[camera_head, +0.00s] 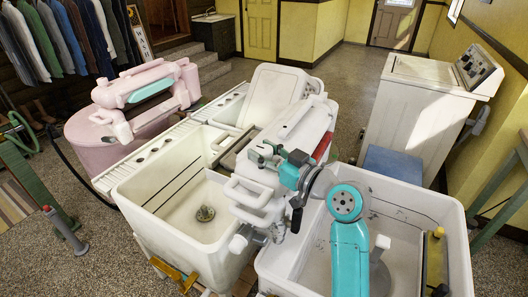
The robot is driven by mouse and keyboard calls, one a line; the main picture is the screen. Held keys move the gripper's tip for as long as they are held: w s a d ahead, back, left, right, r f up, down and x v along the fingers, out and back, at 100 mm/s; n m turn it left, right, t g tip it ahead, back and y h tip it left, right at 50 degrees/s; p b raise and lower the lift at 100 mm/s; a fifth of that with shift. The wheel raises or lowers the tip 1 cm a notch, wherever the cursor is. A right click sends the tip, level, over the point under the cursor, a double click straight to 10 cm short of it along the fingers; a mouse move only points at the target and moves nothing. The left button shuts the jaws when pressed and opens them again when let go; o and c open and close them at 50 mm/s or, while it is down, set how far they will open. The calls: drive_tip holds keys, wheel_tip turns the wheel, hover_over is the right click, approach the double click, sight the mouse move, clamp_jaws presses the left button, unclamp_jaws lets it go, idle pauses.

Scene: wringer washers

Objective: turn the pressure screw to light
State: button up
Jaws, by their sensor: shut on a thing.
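A white wringer (303,122) stands in the middle, between the two white tubs. My gripper (262,154) is at the near top end of this wringer, with my wrist and teal arm link reaching in from the lower right. Its jaws are shut on a small part there, which looks like the pressure screw. The jaws hide most of the screw, and any pressure marking, such as light, is too small to read. White handles and levers (252,194) stick out of the wringer's near end, just below my gripper.
A white double tub (150,212) stands at left and another tub (452,262) at right, partly behind my arm. A pink washer with its own wringer (150,85) is at the back left. A white washer (415,108) and blue box (393,163) stand at right.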

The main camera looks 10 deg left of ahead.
drive_tip(key=o, duration=1.2)
drive_tip(key=shift+c, duration=0.2)
drive_tip(key=v, duration=1.2)
